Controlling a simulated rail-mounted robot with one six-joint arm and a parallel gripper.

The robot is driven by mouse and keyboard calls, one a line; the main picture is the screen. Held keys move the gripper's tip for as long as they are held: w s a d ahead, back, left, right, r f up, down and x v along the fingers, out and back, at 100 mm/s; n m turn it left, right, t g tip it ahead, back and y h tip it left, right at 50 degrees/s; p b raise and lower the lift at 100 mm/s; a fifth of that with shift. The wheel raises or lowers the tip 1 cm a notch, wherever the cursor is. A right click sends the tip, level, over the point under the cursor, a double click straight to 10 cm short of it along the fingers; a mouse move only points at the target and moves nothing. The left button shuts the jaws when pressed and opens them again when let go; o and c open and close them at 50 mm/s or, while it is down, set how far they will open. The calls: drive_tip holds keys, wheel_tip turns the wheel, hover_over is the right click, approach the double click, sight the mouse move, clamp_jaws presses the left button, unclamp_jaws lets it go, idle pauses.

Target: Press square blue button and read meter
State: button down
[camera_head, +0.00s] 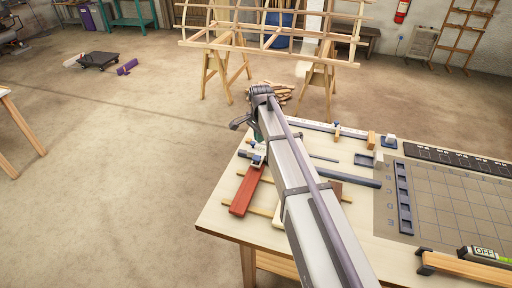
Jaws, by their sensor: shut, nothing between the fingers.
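The meter (485,254) lies at the lower right edge of the bench, partly cut off by the picture edge. It has a dark body with a lit yellow-green part and a label reading OFF. I cannot make out a square blue button on it. My arm reaches from the bottom centre up over the bench's left end. My gripper (239,123), small and dark, shows at its far end, shut and empty, well away from the meter. Part of it is hidden behind the arm.
The wooden bench (222,218) holds a red block (245,190), a gridded mat (455,205), a blue-grey slotted strip (404,198) and wooden bars. A clamp-like wooden bar (468,267) lies beside the meter. A lath frame (270,42) on trestles stands behind. The floor at left is mostly clear.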

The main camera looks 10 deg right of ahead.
sight(257, 157)
drive_tip(key=w+m, duration=0.2)
drive_tip(key=m, duration=0.1)
drive_tip(key=w+m, duration=0.1)
drive_tip(key=m, duration=0.3)
drive_tip(key=w+m, duration=0.2)
drive_tip(key=m, duration=0.2)
drive_tip(key=shift+w+d, duration=0.1)
drive_tip(key=shift+w, duration=0.25)
wheel_tip(257, 157, down, 14)
drive_tip(key=b, duration=1.4)
drive_tip(key=shift+r, duration=0.1)
